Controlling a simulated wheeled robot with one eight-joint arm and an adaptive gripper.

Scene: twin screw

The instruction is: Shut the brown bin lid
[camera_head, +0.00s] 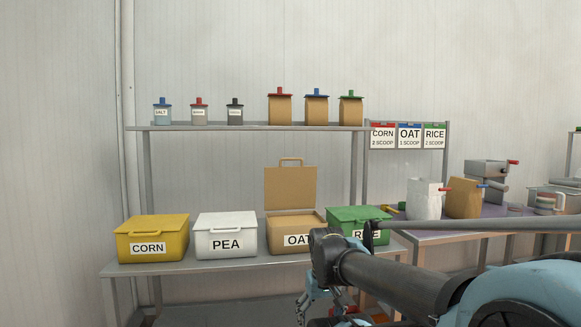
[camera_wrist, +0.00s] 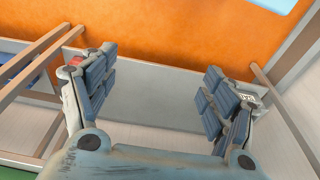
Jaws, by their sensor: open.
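The brown bin (camera_head: 287,230), labelled OAT, stands on the lower shelf between the white and green bins. Its brown lid (camera_head: 291,187) stands upright at the back, with a loop handle on its top edge; the bin is open. My arm hides part of the bin's right front and label. My gripper (camera_head: 317,303) hangs low in front of the shelf, below and to the right of the bin, partly cut off by the frame edge. In the wrist view my gripper (camera_wrist: 155,95) has its fingers wide apart with nothing between them. The brown bin cannot be made out there.
A yellow CORN bin (camera_head: 152,239), white PEA bin (camera_head: 225,235) and green RICE bin (camera_head: 357,217) stand closed on the lower shelf (camera_head: 190,268). An upper shelf (camera_head: 250,127) carries jars and bags. A side table (camera_head: 440,236) at right holds bags and a grinder.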

